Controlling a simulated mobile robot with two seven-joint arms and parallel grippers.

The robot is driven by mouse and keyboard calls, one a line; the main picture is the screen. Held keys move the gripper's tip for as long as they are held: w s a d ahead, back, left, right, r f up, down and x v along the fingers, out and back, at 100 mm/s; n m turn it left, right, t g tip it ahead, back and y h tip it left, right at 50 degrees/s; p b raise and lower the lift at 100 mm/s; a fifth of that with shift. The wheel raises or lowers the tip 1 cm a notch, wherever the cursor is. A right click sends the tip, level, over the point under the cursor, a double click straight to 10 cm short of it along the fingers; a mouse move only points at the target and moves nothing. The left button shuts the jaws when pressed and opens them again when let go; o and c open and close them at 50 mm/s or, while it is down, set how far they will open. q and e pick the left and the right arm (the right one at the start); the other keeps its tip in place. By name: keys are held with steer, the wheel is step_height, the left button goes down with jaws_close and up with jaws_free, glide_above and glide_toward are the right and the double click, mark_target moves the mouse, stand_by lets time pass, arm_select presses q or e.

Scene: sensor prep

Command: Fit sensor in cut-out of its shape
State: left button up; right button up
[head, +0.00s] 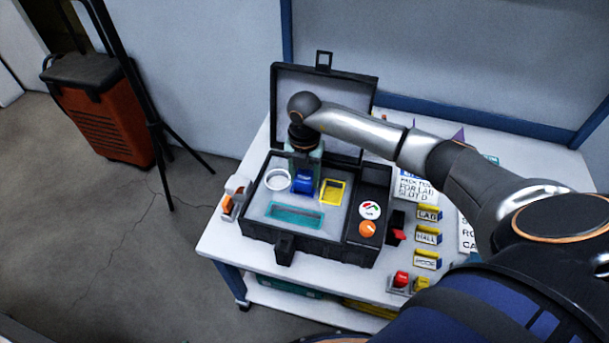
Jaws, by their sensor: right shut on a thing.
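An open black case (312,256) stands on the white table, its lid raised at the back. Its grey foam insert has a white-rimmed round cut-out (278,180), a yellow-rimmed square one (333,192) and a long teal-rimmed one (295,215). My right gripper (303,168) points down over the back of the insert, between the round and yellow cut-outs. It is shut on the sensor, which seems to be the blue block (303,183) below it. The gripper hides its top, and I cannot tell whether it is seated. My left gripper is not in view.
An orange knob (367,229) sits on the case's right side. Yellow-topped label blocks (427,237) and red and yellow buttons (401,279) lie to its right. An orange-and-white object (232,197) is left of the case. A tripod and red case (103,110) stand on the floor.

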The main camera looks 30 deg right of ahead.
steer(key=shift+f, duration=0.35)
stand_by(0.9)
steer(key=o, duration=1.4)
steer(key=shift+c, duration=0.2)
steer(key=shift+f, duration=0.1)
steer(key=shift+c, duration=0.2)
steer(key=shift+o, duration=0.8)
steer(key=shift+s, duration=0.1)
steer(key=shift+d, duration=0.1)
